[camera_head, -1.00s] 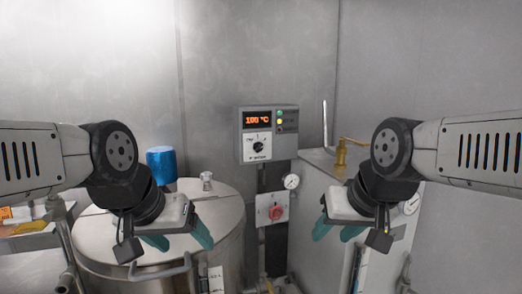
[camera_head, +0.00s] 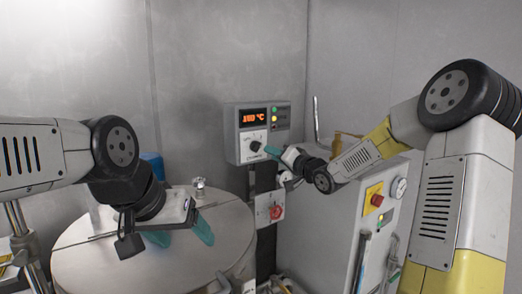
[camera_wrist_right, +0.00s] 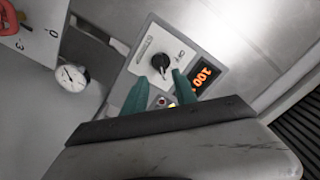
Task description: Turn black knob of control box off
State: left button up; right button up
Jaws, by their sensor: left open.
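The grey control box (camera_head: 262,130) is on the back wall, with a lit orange temperature display (camera_head: 252,117). Its black knob (camera_head: 255,146) sits on a white panel below the display. In the right wrist view the black knob (camera_wrist_right: 160,63) is just beyond and between the fingertips, with no clear contact. My right gripper (camera_head: 271,152) is at the lower front of the box, and its teal fingers (camera_wrist_right: 160,73) are apart. My left gripper (camera_head: 187,240) is open and empty above the steel tank's lid, away from the box.
A steel tank (camera_head: 100,262) stands at the lower left, with a blue object (camera_head: 153,165) behind my left wrist. A red knob (camera_head: 277,212) is on a plate below the box. A grey cabinet (camera_head: 325,225) with a red button (camera_head: 377,200) stands at right. A gauge (camera_wrist_right: 72,76) shows in the wrist view.

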aim_at(259, 148)
jog(key=x, duration=0.7)
jog(key=shift+w+a, duration=0.25)
jog(key=shift+w, duration=0.05)
jog(key=shift+c, duration=0.4)
grip_shut()
